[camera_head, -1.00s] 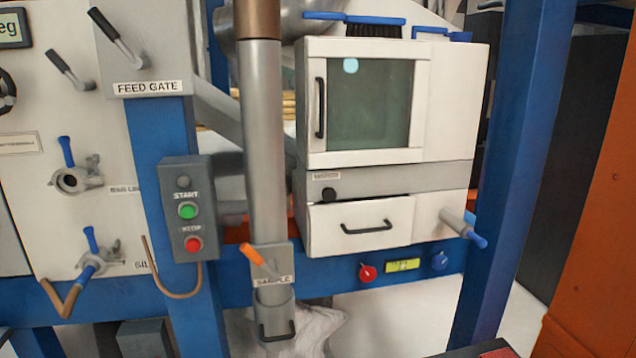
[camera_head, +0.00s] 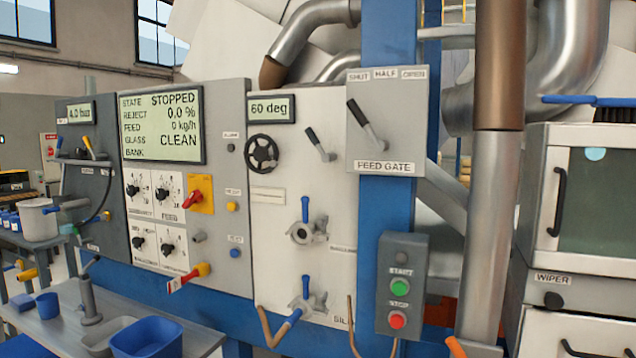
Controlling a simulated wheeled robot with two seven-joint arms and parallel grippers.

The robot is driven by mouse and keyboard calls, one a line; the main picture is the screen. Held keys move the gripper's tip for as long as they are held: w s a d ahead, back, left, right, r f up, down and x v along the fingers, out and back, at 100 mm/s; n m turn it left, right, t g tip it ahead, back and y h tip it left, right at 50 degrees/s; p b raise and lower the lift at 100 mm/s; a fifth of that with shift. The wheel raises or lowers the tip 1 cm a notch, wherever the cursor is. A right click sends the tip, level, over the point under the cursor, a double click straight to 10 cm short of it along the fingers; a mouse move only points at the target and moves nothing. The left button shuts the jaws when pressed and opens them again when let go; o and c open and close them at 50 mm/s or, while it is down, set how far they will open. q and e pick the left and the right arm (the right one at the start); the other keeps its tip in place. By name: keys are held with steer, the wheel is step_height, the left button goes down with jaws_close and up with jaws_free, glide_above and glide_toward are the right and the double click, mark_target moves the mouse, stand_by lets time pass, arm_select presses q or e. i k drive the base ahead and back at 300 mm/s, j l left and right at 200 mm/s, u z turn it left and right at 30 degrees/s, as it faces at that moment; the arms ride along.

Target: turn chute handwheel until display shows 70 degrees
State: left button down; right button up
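The chute handwheel (camera_head: 262,153) is a small black spoked wheel on the pale panel, left of centre in the head view. Just above it the angle display (camera_head: 271,108) reads "60 deg". Neither of my grippers shows in the view, and nothing touches the wheel.
A large status screen (camera_head: 162,126) reads STOPPED, left of the wheel. The feed gate lever (camera_head: 367,125), a blue post and a start/stop box (camera_head: 402,284) stand to the right. A bench with a blue bin (camera_head: 146,338) is at lower left. Valves with blue levers are below the wheel.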

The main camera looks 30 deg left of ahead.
mark_target(260, 154)
steer(key=u, duration=1.3)
